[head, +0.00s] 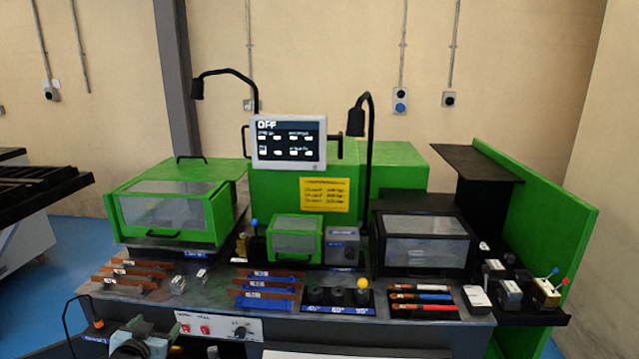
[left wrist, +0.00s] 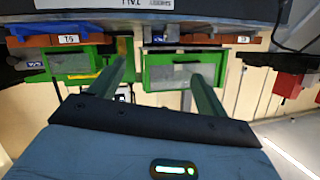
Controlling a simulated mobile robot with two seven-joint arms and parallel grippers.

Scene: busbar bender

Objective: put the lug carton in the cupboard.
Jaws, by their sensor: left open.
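My left gripper (left wrist: 160,68) is open in the left wrist view, with nothing visible between its two green-grey fingers. That view looks upside down, with windowed green boxes beyond the fingers. In the head view, no box is clearly readable as the lug carton; a small pale box (head: 476,298) lies at the bench's right front. No unit is labelled as the cupboard. Windowed, handled units are a green one (head: 165,212) at left, a small green one (head: 296,239) in the middle and a black one (head: 424,248) at right. Their fronts look shut. My right gripper is not seen.
The bench holds brown bars (head: 133,272) at left, blue holders (head: 267,293) in the middle and coloured-handled tools (head: 420,297) at right. A control screen (head: 288,142) and two black lamps rise above it. Small lever blocks (head: 545,294) stand at far right.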

